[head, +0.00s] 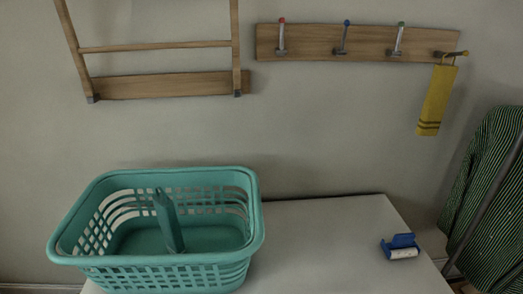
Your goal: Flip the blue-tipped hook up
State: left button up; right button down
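The blue-tipped hook (342,41) is on a wooden wall rail (310,42), second from the left. Its grey arm stands nearly upright against the rail, leaning slightly right, with the blue tip at the top edge. The red-tipped hook (281,40) to its left and the green-tipped hook (397,42) to its right stand in much the same way. The yellow-tipped hook (453,54) at the right end sticks out sideways, and a yellow cloth (436,100) hangs from it. Neither of my grippers is in view.
A teal basket (255,215) stands on the white table (330,245), with a teal upright piece (168,220) inside. A blue and white roller (401,246) lies at the right. A wooden rack (155,46) is on the wall, left. A striped ironing board (490,190) leans at the right.

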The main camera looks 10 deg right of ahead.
aim_at(346, 23)
jog(key=l+u, duration=0.2)
jog(key=l, duration=0.45)
jog(key=k+l+u, duration=0.2)
jog(key=l, duration=0.4)
jog(key=i, duration=0.1)
